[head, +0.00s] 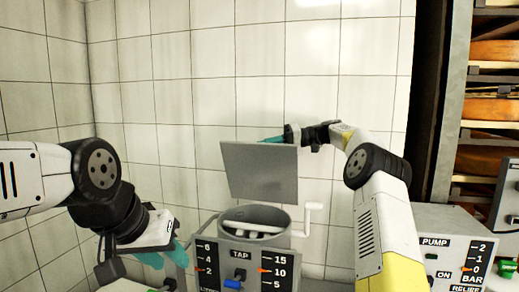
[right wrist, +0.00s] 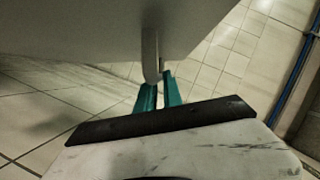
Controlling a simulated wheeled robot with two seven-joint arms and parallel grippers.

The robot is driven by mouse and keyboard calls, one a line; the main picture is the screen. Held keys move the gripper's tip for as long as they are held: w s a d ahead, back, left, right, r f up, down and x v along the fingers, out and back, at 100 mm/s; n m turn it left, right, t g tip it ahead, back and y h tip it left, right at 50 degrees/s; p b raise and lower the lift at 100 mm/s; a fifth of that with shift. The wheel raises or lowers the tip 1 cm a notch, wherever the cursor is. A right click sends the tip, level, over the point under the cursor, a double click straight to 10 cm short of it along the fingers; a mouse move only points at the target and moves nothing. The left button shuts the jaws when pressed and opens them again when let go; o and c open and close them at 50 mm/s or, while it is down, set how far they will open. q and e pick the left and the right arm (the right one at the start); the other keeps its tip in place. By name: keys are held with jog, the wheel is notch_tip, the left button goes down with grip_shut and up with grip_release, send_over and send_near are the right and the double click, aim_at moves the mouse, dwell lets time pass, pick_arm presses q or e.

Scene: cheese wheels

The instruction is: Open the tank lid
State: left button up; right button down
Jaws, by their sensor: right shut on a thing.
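The tank lid (head: 258,172) is a flat grey square plate. It stands steeply raised above the round metal tank (head: 283,218), whose mouth shows open with pale bars inside. My right gripper (head: 272,139) is at the lid's upper edge, its teal fingers partly hidden behind it. In the right wrist view the gripper (right wrist: 160,88) is shut on the lid's metal handle (right wrist: 151,55), under the grey plate (right wrist: 90,28). My left gripper (head: 166,256) is low at the left, apart from the tank, its teal fingers spread with nothing seen between them.
A control panel (head: 243,262) with a tap and scales is in front of the tank. A white crank (head: 309,216) stands at its right. A tiled wall (head: 200,95) is behind.

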jog(key=shift+w+d+f, duration=0.3)
jog(key=shift+w+f, duration=0.3)
jog(key=shift+w, duration=0.1)
jog(key=c, duration=1.5)
grip_release()
jog(key=shift+r, duration=0.2)
jog(key=shift+r, duration=0.2)
jog(key=s+r, duration=0.2)
jog(key=s, duration=0.6)
jog(key=s+a+r, duration=0.1)
jog(key=s+r, duration=0.1)
jog(key=s, duration=0.6)
jog(key=shift+a+r, duration=0.25)
jog(key=shift+r, duration=0.05)
jog(key=shift+c, duration=0.3)
